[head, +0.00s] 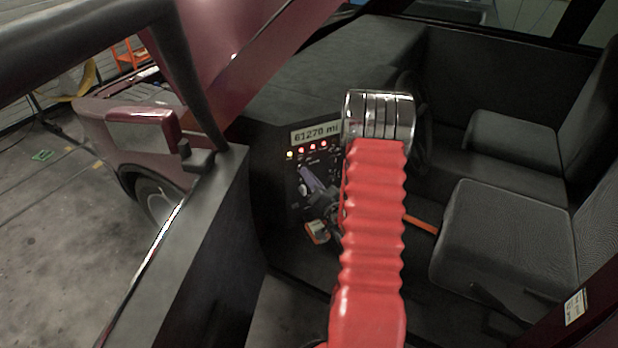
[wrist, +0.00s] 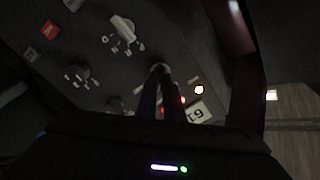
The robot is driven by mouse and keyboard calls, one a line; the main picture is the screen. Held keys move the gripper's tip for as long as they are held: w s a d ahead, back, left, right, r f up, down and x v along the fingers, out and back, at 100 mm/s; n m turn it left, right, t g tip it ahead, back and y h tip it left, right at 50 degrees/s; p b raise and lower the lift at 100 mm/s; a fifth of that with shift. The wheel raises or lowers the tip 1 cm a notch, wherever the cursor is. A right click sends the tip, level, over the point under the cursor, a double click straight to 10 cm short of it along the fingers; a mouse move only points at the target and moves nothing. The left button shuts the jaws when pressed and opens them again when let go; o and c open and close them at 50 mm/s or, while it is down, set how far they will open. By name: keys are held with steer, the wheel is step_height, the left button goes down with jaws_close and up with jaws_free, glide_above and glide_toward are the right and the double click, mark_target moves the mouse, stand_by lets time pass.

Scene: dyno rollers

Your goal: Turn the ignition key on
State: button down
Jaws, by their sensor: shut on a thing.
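The dark instrument panel (head: 293,178) is inside the vehicle, with a lit mileage display (head: 316,133) reading 61270 mi. My red arm reaches in from the front and hides part of the panel in the head view. In the wrist view, my gripper (wrist: 161,76) has its two dark fingers together, pointing at the panel. The fingertips are closed on a small pale, rounded piece, the ignition key (wrist: 161,67), at the panel face. The fingers cover most of the key, and its turn angle cannot be told.
One yellow lamp (head: 290,155) and several red lamps glow below the display. A white control (wrist: 123,28) and a dark knob (wrist: 80,74) are on the panel near the fingers. The open door (head: 190,250) is at left; seats (head: 500,240) are at right.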

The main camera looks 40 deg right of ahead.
steer(key=shift+f, duration=0.1)
steer(key=c, duration=1.9)
jaws_free()
steer(key=v, duration=1.4)
steer(key=shift+w, duration=0.1)
